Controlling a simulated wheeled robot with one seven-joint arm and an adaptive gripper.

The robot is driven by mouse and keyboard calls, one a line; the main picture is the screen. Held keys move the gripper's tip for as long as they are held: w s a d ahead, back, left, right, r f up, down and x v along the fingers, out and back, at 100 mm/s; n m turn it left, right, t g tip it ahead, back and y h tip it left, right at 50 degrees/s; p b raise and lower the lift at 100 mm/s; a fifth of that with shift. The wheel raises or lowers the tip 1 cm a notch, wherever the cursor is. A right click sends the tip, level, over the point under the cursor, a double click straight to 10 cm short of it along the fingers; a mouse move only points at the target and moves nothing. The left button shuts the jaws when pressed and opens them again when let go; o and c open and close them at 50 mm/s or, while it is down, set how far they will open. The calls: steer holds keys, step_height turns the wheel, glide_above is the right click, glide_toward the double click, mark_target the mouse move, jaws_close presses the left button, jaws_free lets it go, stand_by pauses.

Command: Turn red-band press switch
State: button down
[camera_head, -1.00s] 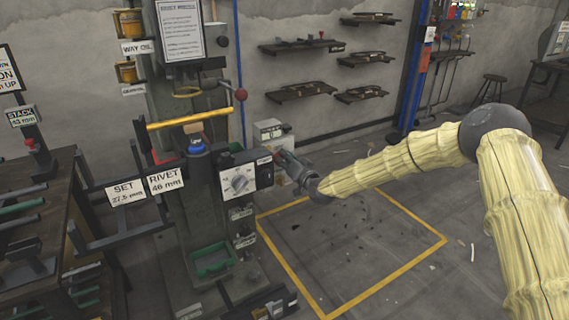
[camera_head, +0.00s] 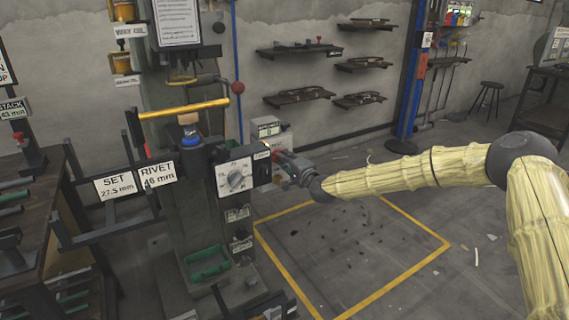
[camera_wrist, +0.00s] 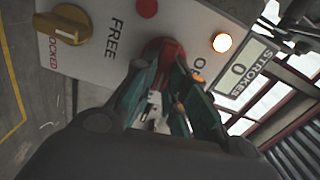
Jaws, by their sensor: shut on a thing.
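The press (camera_head: 195,200) stands left of centre in the head view, with a white dial panel (camera_head: 237,178) on its front. My gripper (camera_head: 281,160) reaches in from the right, beside the panel's right edge. In the wrist view, my gripper (camera_wrist: 160,85) is shut on a red switch knob (camera_wrist: 163,47) on a pale panel (camera_wrist: 95,55). The fingers partly hide the knob, and its exact angle is hard to read. A yellow knob (camera_wrist: 72,28) sits to its left, by the words LOCKED and FREE. I cannot make out a red band on the press.
A lit lamp (camera_wrist: 222,42) and a STROKES counter reading 0 (camera_wrist: 240,75) are right of the knob. A red-ball lever (camera_head: 238,87) and yellow bar (camera_head: 184,109) project from the press.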

steer(key=shift+f+m+b, duration=0.15)
steer(key=shift+m+b, duration=0.15)
steer(key=shift+m, duration=0.2)
steer(key=c, duration=1.4)
jaws_free()
steer(key=shift+c, duration=0.2)
steer(key=v, duration=1.2)
